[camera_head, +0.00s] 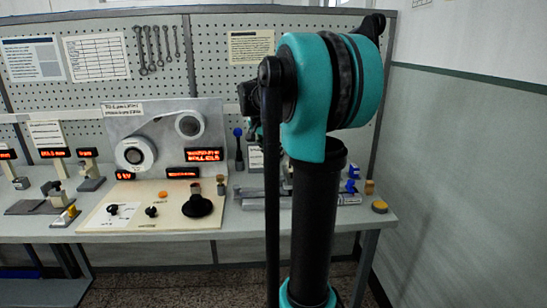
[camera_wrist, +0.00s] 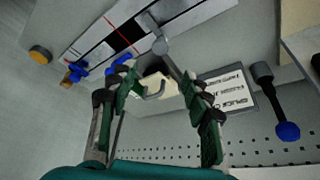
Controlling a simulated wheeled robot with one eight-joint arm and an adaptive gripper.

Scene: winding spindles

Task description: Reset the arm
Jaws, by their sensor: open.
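My arm stands in the head view as a black column and teal joint, right of centre in front of the bench. My gripper (camera_wrist: 163,85) shows in the wrist view with its two green-padded fingers spread apart. Nothing is clamped between them. A cream block with a grey hook (camera_wrist: 155,88) shows beyond the gap between the fingers; I cannot tell its distance. In the head view the gripper is mostly hidden behind my own arm.
The winding panel (camera_head: 165,140) with two spindles stands at the back of the bench (camera_head: 230,228). A control board (camera_head: 150,215) with a black knob (camera_head: 197,206) lies before it. A blue-knobbed lever (camera_wrist: 287,131) and a yellow button (camera_wrist: 40,54) show in the wrist view. The right wall is bare.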

